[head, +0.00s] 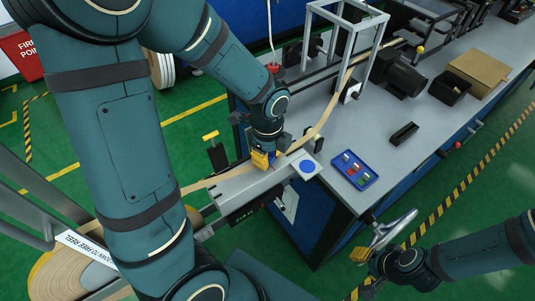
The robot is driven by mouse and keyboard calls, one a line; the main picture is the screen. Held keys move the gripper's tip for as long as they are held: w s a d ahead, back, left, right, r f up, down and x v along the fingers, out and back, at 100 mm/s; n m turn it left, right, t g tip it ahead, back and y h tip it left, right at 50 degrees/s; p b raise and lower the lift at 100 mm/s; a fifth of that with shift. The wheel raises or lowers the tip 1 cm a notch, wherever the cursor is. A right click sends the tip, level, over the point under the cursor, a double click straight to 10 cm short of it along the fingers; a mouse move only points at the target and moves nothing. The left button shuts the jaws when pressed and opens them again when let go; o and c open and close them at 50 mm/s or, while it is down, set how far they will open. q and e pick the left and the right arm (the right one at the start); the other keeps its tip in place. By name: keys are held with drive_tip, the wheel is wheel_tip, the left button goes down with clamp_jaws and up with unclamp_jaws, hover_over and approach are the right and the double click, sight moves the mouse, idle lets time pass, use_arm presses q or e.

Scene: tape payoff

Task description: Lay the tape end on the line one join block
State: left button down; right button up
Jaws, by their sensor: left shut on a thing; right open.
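My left gripper (264,160), with yellow fingertips, is shut at the grey metal join block (238,186), close above its top. Beige tape (322,122) curves down from the frame on the bench toward this gripper; the gripped part is hidden by the fingers. Another stretch of beige tape (196,186) comes in at the block's left end. A white plate with a blue disc (308,166) is at the block's right end. My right gripper (372,254) is open, off the bench's front corner at the lower right.
A blue tray (354,170) with small coloured pieces lies on the grey bench (375,130). A black holder (404,133), a black bin (449,87) and a cardboard box (480,70) are farther back. A tape roll (60,276) sits at lower left.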

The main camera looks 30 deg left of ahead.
use_arm(q)
drive_tip(key=shift+f, duration=0.2)
drive_tip(key=c, duration=0.8)
unclamp_jaws()
wheel_tip(320, 180, up, 12)
idle(0.3)
